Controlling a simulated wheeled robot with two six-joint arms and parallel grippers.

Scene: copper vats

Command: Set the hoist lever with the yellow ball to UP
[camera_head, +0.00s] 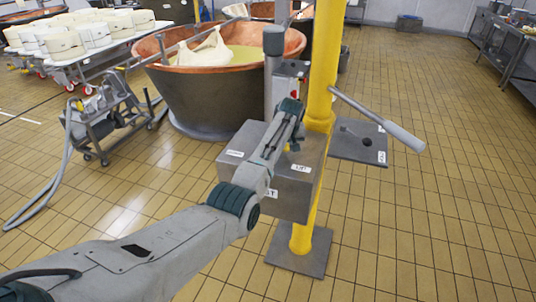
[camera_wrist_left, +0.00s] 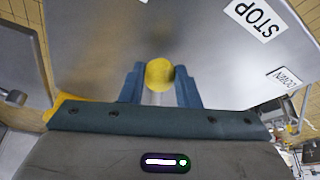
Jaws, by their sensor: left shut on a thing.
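The grey hoist box (camera_head: 290,199) is fixed to a yellow post (camera_head: 322,90). My left gripper (camera_head: 293,140) is above the box top, its arm reaching across from the lower left. In the left wrist view the yellow ball (camera_wrist_left: 159,73) of the hoist lever sits between the two blue fingers, which are shut on it. Most of the lever's rod is hidden. I cannot read an UP label. My right gripper is not in view.
A long lever with a grey handle (camera_head: 404,137) sticks out right of the post above a grey plate (camera_head: 345,150). A grey upright cylinder (camera_head: 273,42) stands behind the box. A copper vat (camera_head: 205,97) is behind it.

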